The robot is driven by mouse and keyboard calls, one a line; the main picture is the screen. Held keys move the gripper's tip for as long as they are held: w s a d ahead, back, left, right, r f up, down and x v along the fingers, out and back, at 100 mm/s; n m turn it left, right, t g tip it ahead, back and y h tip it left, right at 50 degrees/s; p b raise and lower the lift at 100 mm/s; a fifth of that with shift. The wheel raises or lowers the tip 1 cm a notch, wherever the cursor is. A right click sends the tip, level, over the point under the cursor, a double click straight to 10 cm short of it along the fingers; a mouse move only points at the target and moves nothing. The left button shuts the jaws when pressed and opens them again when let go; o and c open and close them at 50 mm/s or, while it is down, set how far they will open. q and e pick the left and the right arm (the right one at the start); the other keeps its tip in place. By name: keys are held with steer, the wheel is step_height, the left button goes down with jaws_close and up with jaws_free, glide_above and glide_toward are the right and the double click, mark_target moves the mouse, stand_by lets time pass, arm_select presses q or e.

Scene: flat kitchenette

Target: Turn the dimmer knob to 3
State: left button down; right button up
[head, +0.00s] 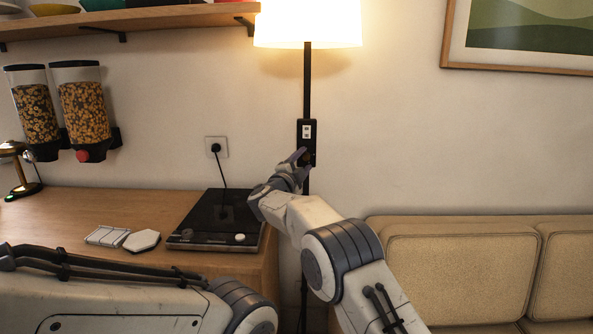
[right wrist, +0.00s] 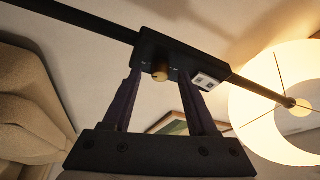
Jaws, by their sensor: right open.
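The dimmer box (head: 312,143) is a black housing on the floor lamp's dark pole, with a small white panel whose reading is too small to make out. In the right wrist view the box (right wrist: 180,55) carries a brass-coloured round knob (right wrist: 160,73). My right gripper (head: 304,160) is at the lower part of the box and hides the knob in the head view. Its jaws are open, one finger on each side of the knob, with a gap visible on both sides in the right wrist view. My left arm shows at lower left, but its gripper is out of view.
The lamp's shade (head: 308,22) is lit above. A wooden counter (head: 75,205) at left holds a black hob (head: 215,220) and white coasters (head: 142,240). Cereal dispensers (head: 84,110) hang on the wall. A beige sofa (head: 460,270) stands at right.

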steer(key=b+v, duration=0.1)
steer(key=v, duration=0.8)
steer(key=shift+s, duration=0.4)
steer(key=shift+a, duration=0.1)
